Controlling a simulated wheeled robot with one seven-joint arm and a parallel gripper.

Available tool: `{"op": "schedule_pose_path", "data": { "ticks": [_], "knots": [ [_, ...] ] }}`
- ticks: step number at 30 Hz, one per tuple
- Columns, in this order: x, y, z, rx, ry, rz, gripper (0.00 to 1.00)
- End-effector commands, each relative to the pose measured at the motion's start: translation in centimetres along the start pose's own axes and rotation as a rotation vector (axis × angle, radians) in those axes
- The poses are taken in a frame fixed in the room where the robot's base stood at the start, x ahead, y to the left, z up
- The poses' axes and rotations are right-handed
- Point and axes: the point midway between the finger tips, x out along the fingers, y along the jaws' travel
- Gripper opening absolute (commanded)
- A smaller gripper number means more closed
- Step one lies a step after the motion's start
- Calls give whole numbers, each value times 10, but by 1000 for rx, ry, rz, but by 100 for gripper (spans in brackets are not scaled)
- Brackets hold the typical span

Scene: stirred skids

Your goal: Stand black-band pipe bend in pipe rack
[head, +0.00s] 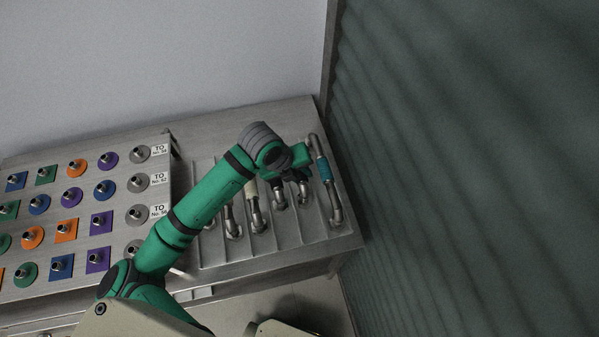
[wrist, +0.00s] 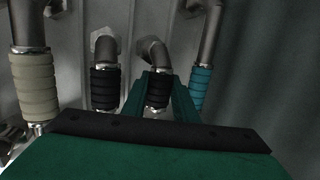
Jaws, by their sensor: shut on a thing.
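My gripper (wrist: 160,85) is shut on the band of a black-band pipe bend (wrist: 158,92), a grey metal elbow with a ribbed black sleeve. A second black-band pipe bend (wrist: 104,88) stands just left of it, apart from the fingers. In the head view my gripper (head: 299,178) is over the right part of the pipe rack (head: 218,252), a grey metal tray with divided lanes. My wrist covers the upper part of the held bend there. I cannot tell whether the held bend's foot touches the rack.
A teal-band pipe (head: 324,170) stands close right of my gripper; a cream-band pipe (head: 251,190) stands to the left. A board (head: 120,235) with coloured plates and fittings lies further left. A dark corrugated wall (head: 450,180) rises close on the right.

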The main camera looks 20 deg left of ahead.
Motion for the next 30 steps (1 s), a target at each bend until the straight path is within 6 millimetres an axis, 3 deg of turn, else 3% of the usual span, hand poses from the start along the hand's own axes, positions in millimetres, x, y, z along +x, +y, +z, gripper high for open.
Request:
{"op": "schedule_pose_path", "data": {
  "ticks": [4, 5, 7, 8, 20, 30],
  "knots": [
    [2, 1, 0, 0, -1, -1, 0],
    [2, 1, 0, 0, -1, -1, 28],
    [2, 1, 0, 0, -1, -1, 45],
    [2, 1, 0, 0, -1, -1, 48],
    [-6, 1, 0, 1, -1, 1, 48],
    [-65, 1, 0, 2, -2, 0, 48]
  ]
}}
